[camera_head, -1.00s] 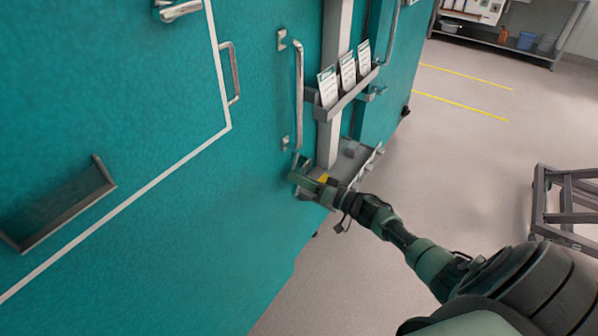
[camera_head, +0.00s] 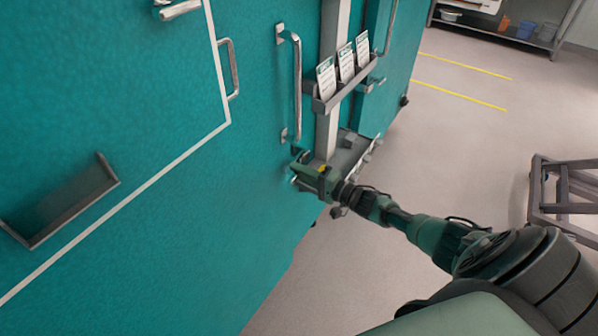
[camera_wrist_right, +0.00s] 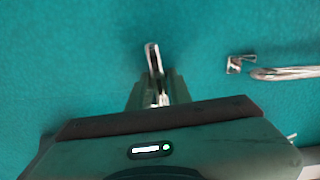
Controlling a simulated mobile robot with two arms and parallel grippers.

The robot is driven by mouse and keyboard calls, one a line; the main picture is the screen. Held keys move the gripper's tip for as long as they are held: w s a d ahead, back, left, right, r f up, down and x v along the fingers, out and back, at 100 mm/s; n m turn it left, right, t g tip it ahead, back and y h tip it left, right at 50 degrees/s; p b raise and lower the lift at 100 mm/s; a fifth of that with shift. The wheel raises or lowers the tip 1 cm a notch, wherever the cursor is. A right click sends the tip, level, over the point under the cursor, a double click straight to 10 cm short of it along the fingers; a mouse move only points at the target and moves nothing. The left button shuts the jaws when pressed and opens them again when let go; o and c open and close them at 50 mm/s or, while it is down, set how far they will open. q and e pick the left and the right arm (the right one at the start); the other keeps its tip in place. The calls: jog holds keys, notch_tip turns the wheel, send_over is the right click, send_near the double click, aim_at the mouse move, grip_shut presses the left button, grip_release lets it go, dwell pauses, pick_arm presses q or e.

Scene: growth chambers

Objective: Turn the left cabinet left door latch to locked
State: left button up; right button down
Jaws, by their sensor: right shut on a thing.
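The teal cabinet door (camera_head: 230,190) fills the left and middle of the head view. My right gripper (camera_head: 296,172) is at the door face, just below the long vertical door handle (camera_head: 297,90). In the right wrist view my right gripper (camera_wrist_right: 158,92) is shut on a small silver latch lever (camera_wrist_right: 152,58). The lever's end sticks out past the fingertips and leans slightly. The latch's base is hidden by the fingers. The latch is mostly hidden by the gripper in the head view. The door handle (camera_wrist_right: 285,73) lies to the right in the wrist view, apart from the gripper. My left gripper is out of view.
A grey post (camera_head: 328,130) beside the door carries a card holder (camera_head: 345,88) with white cards, close above my right gripper. A grey cart frame (camera_head: 565,190) stands right; the floor between is clear.

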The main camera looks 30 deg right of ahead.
jog(key=shift+m, duration=0.5)
jog(key=c, duration=1.3)
grip_release()
jog(key=shift+f, duration=0.1)
jog(key=v, duration=0.7)
jog(key=shift+s+d, duration=0.2)
jog(key=shift+s, duration=0.15)
